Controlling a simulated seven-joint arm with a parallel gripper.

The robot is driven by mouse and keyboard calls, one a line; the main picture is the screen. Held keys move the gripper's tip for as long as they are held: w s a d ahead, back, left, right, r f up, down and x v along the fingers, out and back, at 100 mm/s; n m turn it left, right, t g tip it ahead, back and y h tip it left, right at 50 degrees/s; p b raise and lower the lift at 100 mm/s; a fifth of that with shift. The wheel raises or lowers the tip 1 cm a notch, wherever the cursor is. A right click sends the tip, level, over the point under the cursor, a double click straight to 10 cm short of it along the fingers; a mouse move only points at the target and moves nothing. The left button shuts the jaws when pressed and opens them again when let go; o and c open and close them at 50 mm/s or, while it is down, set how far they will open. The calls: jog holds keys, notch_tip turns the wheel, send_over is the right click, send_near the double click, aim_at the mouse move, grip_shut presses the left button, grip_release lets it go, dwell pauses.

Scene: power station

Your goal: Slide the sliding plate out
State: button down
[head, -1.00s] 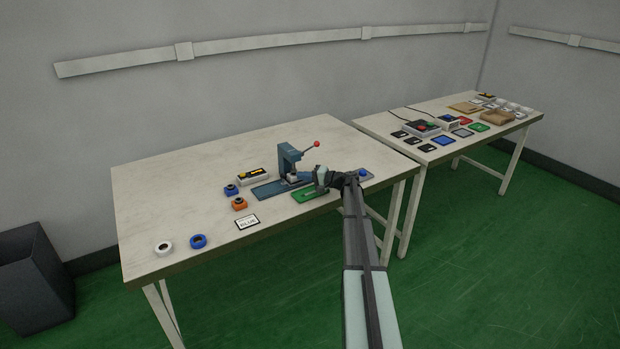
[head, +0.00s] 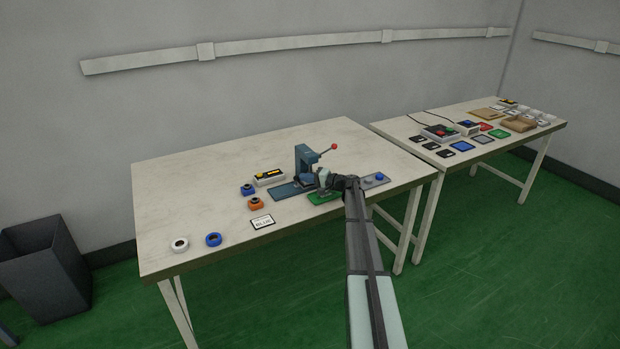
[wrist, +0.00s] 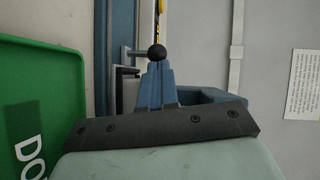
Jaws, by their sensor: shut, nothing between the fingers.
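The blue press (head: 304,160) with a red-knobbed lever stands on a long blue base (head: 285,191) on the near table. A grey plate section (head: 371,183) with a blue knob (head: 380,176) extends right of my arm. Which part slides is unclear, as my gripper hides the middle. My gripper (head: 318,179) is low in front of the press. In the wrist view its blue tapered fingers (wrist: 157,84) are shut and empty. A black ball (wrist: 157,52) on a short rod lies right at their tips; I cannot tell whether they touch.
A green sign (head: 322,198) lies close below my gripper, and in the wrist view (wrist: 20,120) at left. Orange (head: 256,203), blue (head: 213,239) and white (head: 180,245) parts and a label card (head: 262,222) lie left. The table's back left is clear.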

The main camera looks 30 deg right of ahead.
jog(key=a, duration=1)
jog(key=shift+a, duration=0.15)
jog(key=v, duration=1)
